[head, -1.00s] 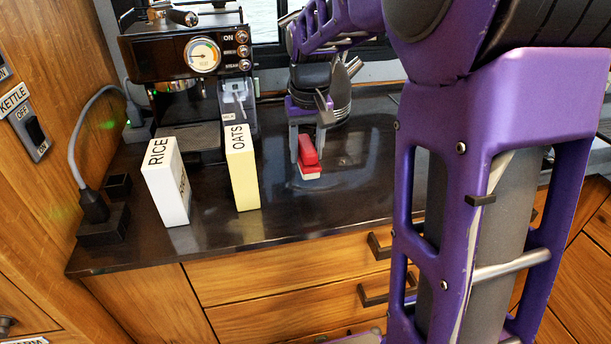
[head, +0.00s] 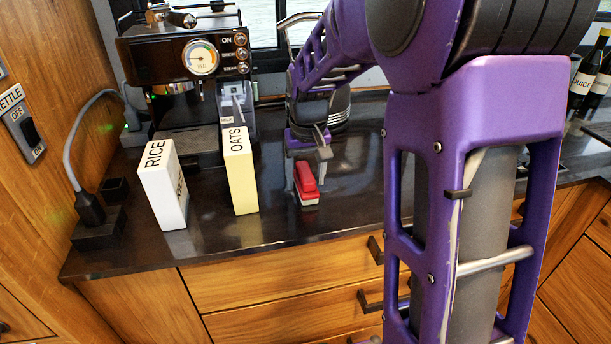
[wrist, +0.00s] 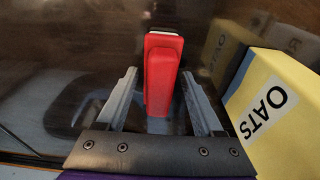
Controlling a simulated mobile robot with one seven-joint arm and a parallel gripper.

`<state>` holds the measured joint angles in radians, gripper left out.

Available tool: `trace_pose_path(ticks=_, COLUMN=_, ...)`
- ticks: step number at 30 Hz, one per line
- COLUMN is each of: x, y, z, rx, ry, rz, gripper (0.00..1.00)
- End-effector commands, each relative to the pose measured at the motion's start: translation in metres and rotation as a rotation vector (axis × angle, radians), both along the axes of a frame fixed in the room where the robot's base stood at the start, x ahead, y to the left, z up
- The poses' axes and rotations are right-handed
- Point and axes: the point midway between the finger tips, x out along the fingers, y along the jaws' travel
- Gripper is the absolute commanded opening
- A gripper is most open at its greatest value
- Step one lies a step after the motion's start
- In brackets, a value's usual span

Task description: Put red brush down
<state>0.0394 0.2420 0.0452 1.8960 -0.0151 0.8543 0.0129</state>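The red brush (head: 306,177), with a pale bristle side, appears to rest on the dark counter, right of the oats box. In the wrist view the red brush (wrist: 161,75) lies lengthwise between my two fingers, pale at its far end. My gripper (head: 306,170) is low over the counter at the brush. In the wrist view my gripper (wrist: 160,80) is open, with a visible gap between each finger and the brush. In the head view the fingers partly overlap the brush.
The yellow oats box (head: 240,172) stands left of the brush and shows close on the right in the wrist view (wrist: 275,108). The white rice box (head: 163,187) stands farther left. A coffee machine (head: 185,60) is behind. Counter (head: 345,210) is clear in front and right of the brush.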

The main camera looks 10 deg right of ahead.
Motion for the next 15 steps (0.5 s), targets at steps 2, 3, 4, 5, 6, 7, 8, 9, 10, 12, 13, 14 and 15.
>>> trace_pose_path(ticks=2, x=0.000, y=0.000, z=0.000, rx=0.000, ry=0.000, rz=0.000, gripper=0.79)
trace_pose_path(ticks=3, x=0.000, y=0.000, z=0.000, rx=0.000, ry=0.000, rz=0.000, gripper=0.79)
trace_pose_path(ticks=4, x=0.000, y=0.000, z=0.000, rx=0.000, ry=0.000, rz=0.000, gripper=0.79)
trace_pose_path(ticks=5, x=0.000, y=0.000, z=0.000, rx=0.000, ry=0.000, rz=0.000, gripper=0.79)
trace_pose_path(ticks=6, x=0.000, y=0.000, z=0.000, rx=0.000, ry=0.000, rz=0.000, gripper=0.79)
trace_pose_path(ticks=7, x=0.000, y=0.000, z=0.000, rx=0.000, ry=0.000, rz=0.000, gripper=0.79)
trace_pose_path(ticks=8, x=0.000, y=0.000, z=0.000, rx=0.000, ry=0.000, rz=0.000, gripper=0.79)
trace_pose_path(ticks=9, x=0.000, y=0.000, z=0.001, rx=0.000, ry=0.000, rz=0.000, gripper=0.79)
trace_pose_path(ticks=10, x=0.000, y=0.000, z=0.002, rx=0.000, ry=0.000, rz=0.000, gripper=0.79)
trace_pose_path(ticks=12, x=0.000, y=0.000, z=0.007, rx=0.000, ry=-0.001, rz=0.000, gripper=0.79)
trace_pose_path(ticks=13, x=0.000, y=0.000, z=0.010, rx=0.000, ry=-0.002, rz=0.000, gripper=0.79)
trace_pose_path(ticks=14, x=0.000, y=0.000, z=0.014, rx=0.000, ry=-0.004, rz=0.000, gripper=0.79)
trace_pose_path(ticks=15, x=-0.001, y=0.000, z=0.020, rx=0.000, ry=-0.004, rz=0.000, gripper=0.79)
